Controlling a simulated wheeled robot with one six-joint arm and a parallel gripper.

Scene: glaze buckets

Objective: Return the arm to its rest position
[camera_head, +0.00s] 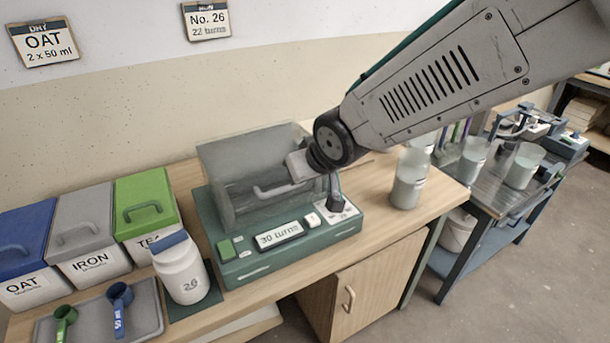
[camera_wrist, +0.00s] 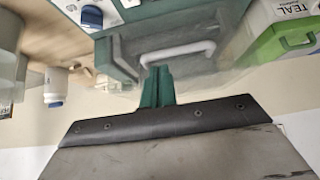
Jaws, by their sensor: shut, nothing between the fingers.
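My arm reaches in from the upper right of the head view, over the table. Its wrist is beside a green machine (camera_head: 290,255) with a clear box-like cover (camera_head: 225,185) and a pale handle (camera_head: 285,188). In the wrist view, the two teal fingers of my gripper (camera_wrist: 160,72) are together and empty. The cover's white handle (camera_wrist: 178,52) shows just beyond the fingertips; I cannot tell whether they touch it. In the head view the fingers are hidden or too small to make out. The machine's display reads "30 turns".
Blue (camera_head: 25,245), grey (camera_head: 82,230) and green (camera_head: 147,205) lidded bins stand left of the machine. A white jar (camera_head: 182,275) marked 26 and a tray (camera_head: 145,300) with two scoops are in front. A container (camera_head: 408,185) stands at right, near a metal cart (camera_head: 485,205).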

